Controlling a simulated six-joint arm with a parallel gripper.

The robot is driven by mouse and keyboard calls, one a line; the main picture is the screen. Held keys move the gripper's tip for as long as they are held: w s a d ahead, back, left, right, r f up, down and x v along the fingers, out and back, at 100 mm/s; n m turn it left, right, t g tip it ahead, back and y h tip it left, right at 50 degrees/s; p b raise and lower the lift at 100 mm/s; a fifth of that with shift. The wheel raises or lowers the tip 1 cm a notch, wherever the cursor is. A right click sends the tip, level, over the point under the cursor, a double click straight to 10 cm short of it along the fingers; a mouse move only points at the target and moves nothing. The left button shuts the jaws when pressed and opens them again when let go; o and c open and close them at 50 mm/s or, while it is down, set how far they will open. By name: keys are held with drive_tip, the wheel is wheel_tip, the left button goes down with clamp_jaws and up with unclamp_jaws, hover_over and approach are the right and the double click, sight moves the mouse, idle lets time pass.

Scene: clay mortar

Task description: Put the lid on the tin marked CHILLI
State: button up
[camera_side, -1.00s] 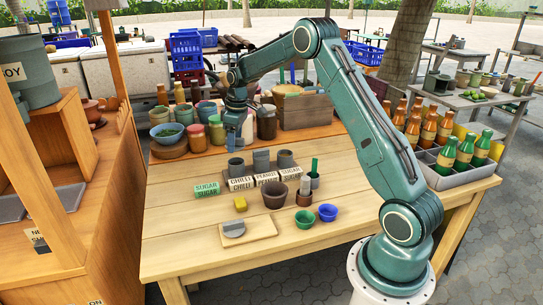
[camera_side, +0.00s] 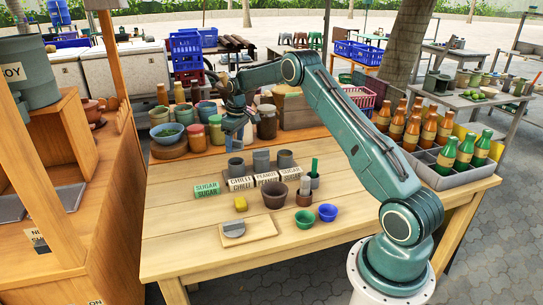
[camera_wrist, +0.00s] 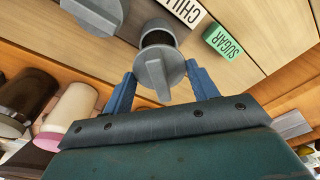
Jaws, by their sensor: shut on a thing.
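My gripper (camera_wrist: 160,73) is shut on a grey round lid with an upright fin handle (camera_wrist: 153,73), with a blue finger at each side of its rim. In the wrist view an open grey tin with a dark inside (camera_wrist: 157,38) shows just beyond the lid, beside the white CHILLI label (camera_wrist: 182,10). Whether lid and tin touch is hard to tell there. In the side view my gripper (camera_side: 236,126) is above and behind the tins, apart from the CHILLI tin (camera_side: 236,168). The CHILLI label block (camera_side: 240,184) stands in front of that tin.
A grey tin with a fin-handled lid (camera_side: 261,161) and another grey tin (camera_side: 285,159) stand to the right. Another grey lid (camera_side: 233,229) lies on a wooden board (camera_side: 262,226). Jars (camera_side: 217,131) and bowls crowd the back.

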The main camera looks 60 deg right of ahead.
drive_tip(key=shift+f, duration=2.25)
drive_tip(key=shift+f, duration=0.5)
idle(0.4)
drive_tip(key=o, duration=1.4)
drive_tip(key=shift+r, duration=0.15)
drive_tip(key=shift+r, duration=3.35)
drive_tip(key=shift+r, duration=0.2)
